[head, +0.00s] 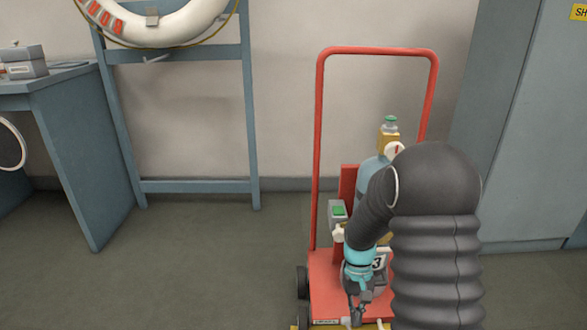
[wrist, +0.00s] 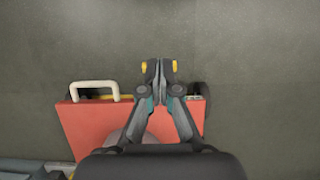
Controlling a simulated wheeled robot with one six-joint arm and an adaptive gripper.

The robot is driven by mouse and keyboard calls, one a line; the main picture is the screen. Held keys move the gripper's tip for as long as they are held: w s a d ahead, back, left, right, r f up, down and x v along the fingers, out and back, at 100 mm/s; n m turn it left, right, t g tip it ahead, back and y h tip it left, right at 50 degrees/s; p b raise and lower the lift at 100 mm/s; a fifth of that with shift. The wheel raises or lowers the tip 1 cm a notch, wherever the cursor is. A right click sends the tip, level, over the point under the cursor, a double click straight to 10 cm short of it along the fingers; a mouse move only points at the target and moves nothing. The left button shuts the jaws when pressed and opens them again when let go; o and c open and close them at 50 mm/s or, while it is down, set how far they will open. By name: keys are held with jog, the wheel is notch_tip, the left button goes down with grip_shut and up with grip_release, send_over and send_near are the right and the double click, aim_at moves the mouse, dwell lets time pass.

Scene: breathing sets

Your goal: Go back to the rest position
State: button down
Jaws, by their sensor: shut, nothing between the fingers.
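My gripper (head: 357,312) points down over the front of the red trolley, low in the head view. In the wrist view my gripper (wrist: 159,70) has its two fingers together with nothing between them. The fingertips reach past the edge of the red trolley deck (wrist: 85,127), above grey floor. My dark arm hides much of the trolley's load in the head view.
A red hand trolley (head: 319,150) carries a blue-grey cylinder (head: 368,172) with a green-topped valve (head: 390,122). A blue-grey desk (head: 75,130) and a rack with a lifebuoy (head: 165,25) stand left. A grey cabinet (head: 530,130) stands right. Floor between desk and trolley is clear.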

jog(key=s+r+t+p, duration=0.1)
jog(key=s+r+t, duration=0.2)
jog(key=s+r, duration=0.3)
jog(key=s+r+t+p, duration=0.1)
jog(key=s+r+t, duration=0.2)
jog(key=r, duration=1.1)
jog(key=s+r+t+p, duration=0.2)
jog(key=s+r+t, duration=0.2)
jog(key=s+r, duration=0.5)
notch_tip(320, 180, up, 2)
jog(key=shift+a+r, duration=0.1)
jog(key=shift+a, duration=0.25)
